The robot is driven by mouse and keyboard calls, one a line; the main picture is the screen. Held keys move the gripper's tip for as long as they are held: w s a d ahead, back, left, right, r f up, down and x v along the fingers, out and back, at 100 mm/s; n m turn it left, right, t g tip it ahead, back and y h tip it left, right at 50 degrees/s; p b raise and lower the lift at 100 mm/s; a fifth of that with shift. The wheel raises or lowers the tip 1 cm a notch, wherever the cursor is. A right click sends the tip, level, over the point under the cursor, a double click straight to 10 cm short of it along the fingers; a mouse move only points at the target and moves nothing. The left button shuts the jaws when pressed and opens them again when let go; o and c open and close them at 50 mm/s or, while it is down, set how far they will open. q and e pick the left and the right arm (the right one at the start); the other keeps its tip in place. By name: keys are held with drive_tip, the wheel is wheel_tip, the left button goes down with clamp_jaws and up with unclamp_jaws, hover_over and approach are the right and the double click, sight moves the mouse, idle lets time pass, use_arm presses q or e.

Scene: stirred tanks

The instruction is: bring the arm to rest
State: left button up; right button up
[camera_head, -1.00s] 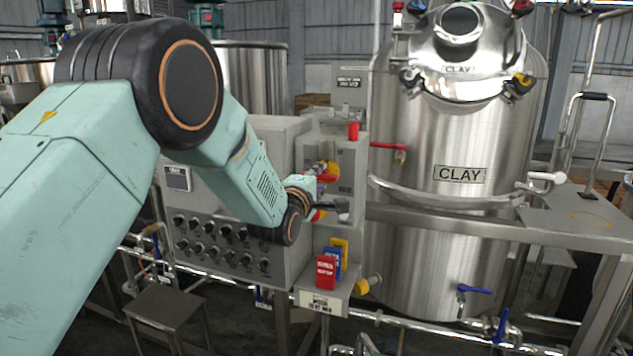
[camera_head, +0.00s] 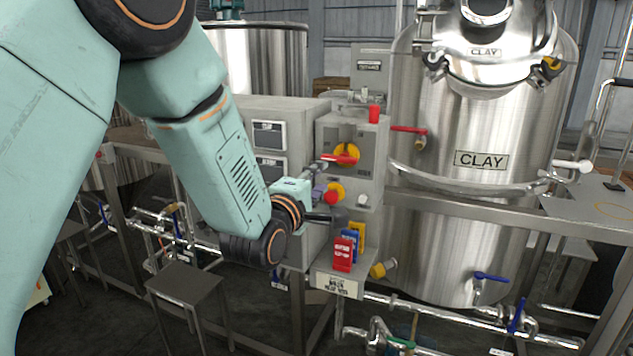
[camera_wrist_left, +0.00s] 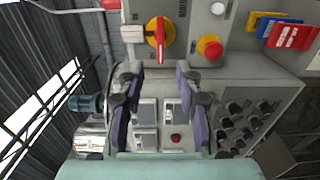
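My left arm comes in from the left in the head view, its pale green links bent down toward a grey control box. My left gripper (camera_head: 318,184) is at the front of the box, small and partly hidden by the wrist. In the left wrist view the gripper (camera_wrist_left: 160,72) has its two purple-padded fingers spread apart with nothing between them. Beyond the fingertips are a red-handled rotary switch on a yellow disc (camera_wrist_left: 158,32) and a red button on a yellow ring (camera_wrist_left: 209,46). The same switch (camera_head: 344,156) shows in the head view. My right gripper is not in view.
A steel tank marked CLAY (camera_head: 481,215) stands right of the control box (camera_head: 268,112). Red, blue and yellow tags (camera_head: 344,252) hang below the switches. A small stool (camera_head: 184,284) stands below my arm. Pipes with valves run low in front of the tank.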

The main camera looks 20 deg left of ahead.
use_arm(q)
drive_tip(key=shift+s, duration=0.2)
drive_tip(key=shift+w, duration=0.1)
drive_tip(key=s+f+m+g+b, duration=0.1)
drive_tip(key=s+f+m+g, duration=0.55)
drive_tip(key=f, duration=0.75)
drive_tip(key=s+f+m+g+b, duration=0.1)
drive_tip(key=s+f+m+g, duration=0.2)
drive_tip(key=s+f+m, duration=0.85)
drive_tip(key=s+f+g+b, duration=0.1)
drive_tip(key=s+f+g, duration=0.3)
drive_tip(key=s+f, duration=0.6)
drive_tip(key=s+f+g+b, duration=0.2)
drive_tip(key=s+f+g, duration=0.2)
drive_tip(key=s+f, duration=0.6)
drive_tip(key=s, duration=0.6)
drive_tip(key=shift+n+y, duration=0.3)
